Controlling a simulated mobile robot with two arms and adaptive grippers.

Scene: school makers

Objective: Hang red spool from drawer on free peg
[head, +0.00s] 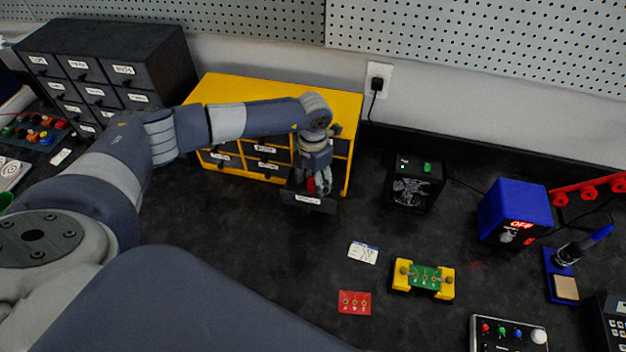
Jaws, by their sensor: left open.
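The yellow drawer cabinet (222,90) stands at the back, left of the middle. Its lower right drawer (308,199) is pulled open. A small red thing, likely the red spool (311,185), shows in the open drawer. My left gripper (318,186) points down over this drawer, with its open fingers around or beside the red thing; I cannot tell whether they touch it. A red rack with red round parts (588,190) stands at the right edge; I cannot tell whether it has a free peg. My right gripper is not in view.
A dark drawer cabinet (120,57) stands at the back left. A black box (413,184), a blue power supply (515,207) and a soldering iron stand (560,275) are on the right. A yellow board holder (423,278) and a red card (354,302) lie in front.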

